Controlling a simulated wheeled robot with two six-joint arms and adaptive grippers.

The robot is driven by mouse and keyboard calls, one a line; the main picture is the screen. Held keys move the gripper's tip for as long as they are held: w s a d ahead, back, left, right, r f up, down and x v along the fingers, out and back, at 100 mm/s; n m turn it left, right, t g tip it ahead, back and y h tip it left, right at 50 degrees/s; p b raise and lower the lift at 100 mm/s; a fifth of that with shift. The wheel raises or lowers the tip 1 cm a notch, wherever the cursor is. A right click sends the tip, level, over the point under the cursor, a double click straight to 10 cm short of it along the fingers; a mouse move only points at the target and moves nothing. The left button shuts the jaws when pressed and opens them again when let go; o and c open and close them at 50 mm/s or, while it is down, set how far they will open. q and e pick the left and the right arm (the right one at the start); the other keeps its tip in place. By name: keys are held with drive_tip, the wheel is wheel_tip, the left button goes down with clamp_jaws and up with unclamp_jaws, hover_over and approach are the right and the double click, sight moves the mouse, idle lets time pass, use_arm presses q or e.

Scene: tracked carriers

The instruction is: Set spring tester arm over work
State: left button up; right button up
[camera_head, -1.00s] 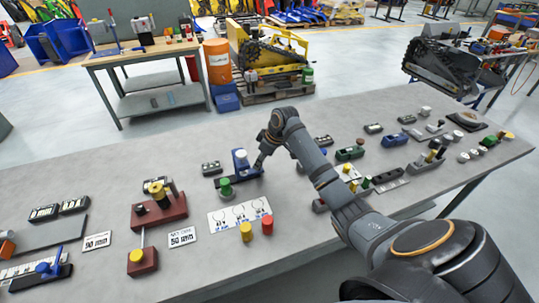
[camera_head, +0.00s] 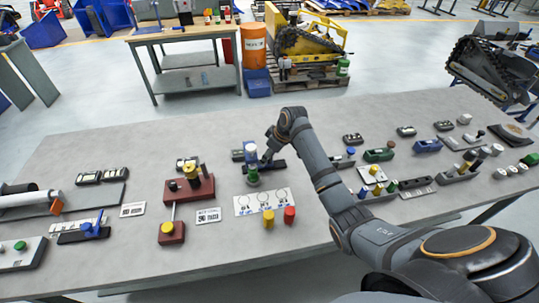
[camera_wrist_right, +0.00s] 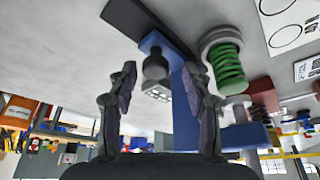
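The spring tester (camera_head: 250,150) has a blue upright on a dark base and stands in the middle of the grey table. A green spring piece (camera_head: 253,177) is at its near side. In the right wrist view the blue part (camera_wrist_right: 186,110), the green spring (camera_wrist_right: 228,68) and a dark round knob (camera_wrist_right: 155,66) show close up. My right gripper (camera_head: 266,158) is at the tester's right side. In the wrist view its two fingers (camera_wrist_right: 162,85) are apart, with the knob between and beyond them; contact cannot be told. My left gripper is not in view.
A white card with circles (camera_head: 262,202) lies in front of the tester, with a yellow cylinder (camera_head: 268,217) and a red cylinder (camera_head: 289,214) by it. A red-brown fixture (camera_head: 189,190) stands to the left. Several small carriers crowd the right side.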

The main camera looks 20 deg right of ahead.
drive_tip(key=shift+d, duration=0.1)
drive_tip(key=shift+s+d+r, duration=0.1)
drive_tip(key=shift+r, duration=0.05)
drive_tip(key=v, duration=1.1)
drive_tip(key=shift+r, duration=0.3)
drive_tip(key=shift+s+f, duration=0.1)
drive_tip(key=shift+s, duration=0.05)
